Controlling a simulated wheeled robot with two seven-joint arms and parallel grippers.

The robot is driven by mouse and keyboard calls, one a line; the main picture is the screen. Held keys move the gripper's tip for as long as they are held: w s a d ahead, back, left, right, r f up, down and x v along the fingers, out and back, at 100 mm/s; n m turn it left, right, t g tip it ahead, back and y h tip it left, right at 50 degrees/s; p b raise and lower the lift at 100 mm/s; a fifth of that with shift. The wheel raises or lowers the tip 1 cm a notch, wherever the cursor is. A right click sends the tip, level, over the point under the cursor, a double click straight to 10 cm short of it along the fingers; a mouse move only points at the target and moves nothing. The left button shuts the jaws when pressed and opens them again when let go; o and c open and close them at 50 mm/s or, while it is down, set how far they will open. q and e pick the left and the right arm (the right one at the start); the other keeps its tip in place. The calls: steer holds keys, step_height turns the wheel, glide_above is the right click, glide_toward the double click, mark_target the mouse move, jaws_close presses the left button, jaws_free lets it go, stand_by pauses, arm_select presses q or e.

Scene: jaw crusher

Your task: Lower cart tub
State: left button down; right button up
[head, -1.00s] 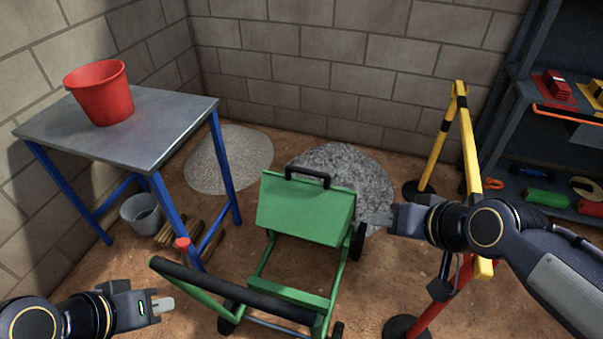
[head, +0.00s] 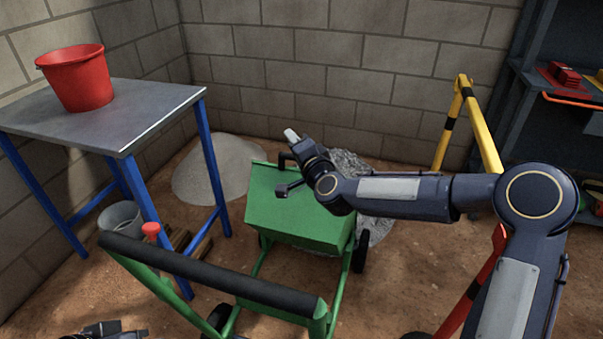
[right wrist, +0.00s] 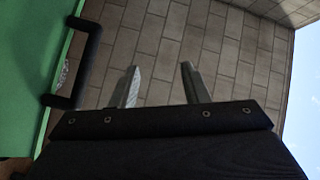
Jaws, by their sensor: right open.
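The green cart tub (head: 295,215) sits on a green wheeled cart, with a broad flat face turned toward me. I cannot see into it. Its black handle is at the top edge, mostly behind my right gripper in the head view. The handle (right wrist: 86,65) shows clearly at the left of the right wrist view. My right gripper (head: 291,135) is above the tub's top edge, beside the handle. Its fingers (right wrist: 158,72) are apart with nothing between them. My left gripper (head: 125,333) is at the bottom edge, mostly cut off, so its jaws cannot be judged.
The cart's black push bar (head: 205,270) crosses the front. A metal table (head: 110,115) with a red bucket (head: 78,80) stands left, with a grey bucket (head: 121,217) beneath. A gravel pile (head: 378,228) lies behind the cart. A yellow-black barrier (head: 480,130) and shelf (head: 530,105) stand right.

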steer(key=w+d+f+m+h+b, duration=0.1)
steer(key=f+m, duration=0.1)
steer(key=f, duration=0.2)
steer(key=w+f+m+h+b, duration=0.1)
steer(key=w+f+m+h, duration=0.1)
steer(key=f+m, duration=0.1)
steer(key=w+d+f+m+t+h+b, duration=0.1)
steer(key=w+f+m+h+b, duration=0.1)
steer(key=f, duration=0.3)
steer(key=shift+w+d+m, duration=0.25)
steer(key=shift+d+m, duration=0.05)
steer(key=shift+d, duration=0.05)
arm_select(q)
step_height(320, 180, down, 7)
steer(key=b, duration=0.1)
arm_select(e)
steer(key=w, duration=0.7)
steer(key=shift+w+f, duration=0.2)
steer(key=shift+w, duration=0.15)
jaws_close()
